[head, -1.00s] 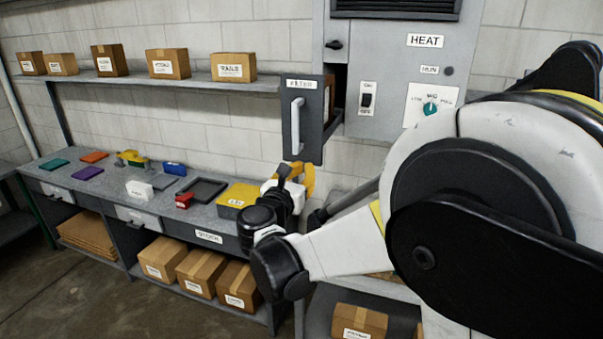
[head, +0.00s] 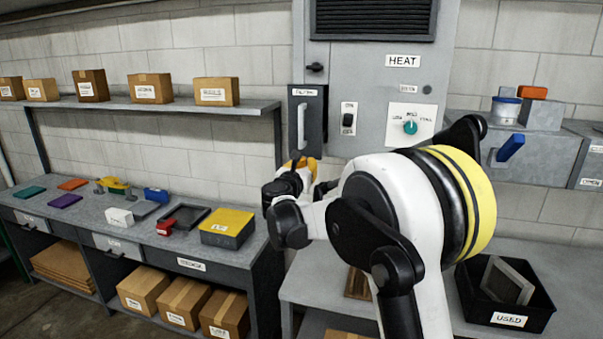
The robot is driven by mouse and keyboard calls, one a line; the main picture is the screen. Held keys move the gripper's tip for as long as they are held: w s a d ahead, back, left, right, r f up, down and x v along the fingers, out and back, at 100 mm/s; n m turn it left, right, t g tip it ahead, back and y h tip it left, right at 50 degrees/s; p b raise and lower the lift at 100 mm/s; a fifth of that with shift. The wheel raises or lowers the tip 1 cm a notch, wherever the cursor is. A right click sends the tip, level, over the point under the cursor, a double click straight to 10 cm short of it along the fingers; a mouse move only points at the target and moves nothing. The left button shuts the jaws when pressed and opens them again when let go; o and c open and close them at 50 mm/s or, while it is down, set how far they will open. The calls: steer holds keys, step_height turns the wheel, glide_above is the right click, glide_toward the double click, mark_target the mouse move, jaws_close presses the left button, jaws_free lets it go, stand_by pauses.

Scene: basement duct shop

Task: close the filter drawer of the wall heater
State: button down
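The grey wall heater (head: 372,100) hangs on the block wall, with a HEAT label and a teal dial. Its dark filter drawer (head: 316,125) is at the lower left of the heater, with a FILTER label and a white upright handle (head: 301,127).
A bench (head: 85,214) with small coloured items and a yellow-topped box (head: 228,226) stands at left. A shelf (head: 180,106) holds cartons. At right are a black USED bin (head: 515,310) and a grey unit with a blue handle (head: 510,147).

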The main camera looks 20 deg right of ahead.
steer(key=x, duration=1.2)
steer(key=shift+w+d, duration=0.15)
steer(key=shift+w, duration=0.1)
steer(key=b+v, duration=0.1)
steer(key=v, duration=1.3)
steer(key=s+f+m+g+y+b, duration=0.2)
steer(key=s+f+m+b, duration=0.4)
steer(key=s, duration=0.5)
steer(key=s+f+m+g+y+b, duration=0.1)
steer(key=s+f+m+g+b, duration=0.2)
steer(key=s+f+m+b, duration=0.5)
steer(key=s+a+f+m+g+y+b, duration=0.1)
steer(key=s+a+f+m+y, duration=0.1)
steer(key=s+a+f+m, duration=0.2)
steer(key=s+a+f+m+y+b, duration=0.2)
steer(key=s+f+m, duration=0.4)
steer(key=s+f, duration=0.4)
steer(key=s+a+f+m+g+y+b, duration=0.1)
steer(key=s+a+f+m+y+b, duration=0.1)
steer(key=s+a+f, duration=0.5)
steer(key=s+m+y, duration=0.1)
steer(key=s+m, duration=0.1)
steer(key=s, duration=0.4)
steer(key=shift+s+m+g+y, duration=0.3)
steer(key=shift+m, duration=0.1)
